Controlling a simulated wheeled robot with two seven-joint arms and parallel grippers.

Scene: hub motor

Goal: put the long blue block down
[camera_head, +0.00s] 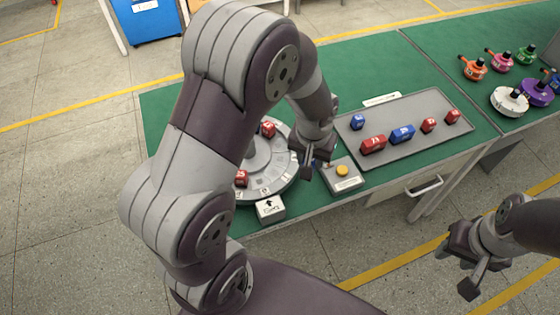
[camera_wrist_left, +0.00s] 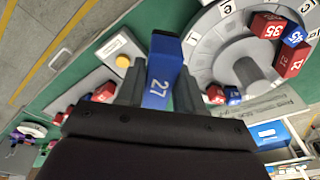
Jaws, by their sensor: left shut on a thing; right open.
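My left gripper (camera_head: 313,160) is shut on a long blue block (camera_wrist_left: 160,80) marked 27. In the left wrist view the block stands out between the two fingers (camera_wrist_left: 158,92), with a dark end. In the head view the block is mostly hidden by the gripper. The gripper is over the right side of the grey round hub (camera_head: 278,188), near the yellow-button box (camera_head: 342,178). In the wrist view the hub (camera_wrist_left: 205,45) carries red and blue blocks at its rim. My right gripper (camera_head: 457,270) is open and empty, off the table's front edge.
A grey tray (camera_head: 400,152) on the green table (camera_head: 365,70) holds several red and blue blocks. A white box with an arrow (camera_head: 270,209) stands before the hub. Colourful motor parts (camera_head: 510,100) stand at the far right.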

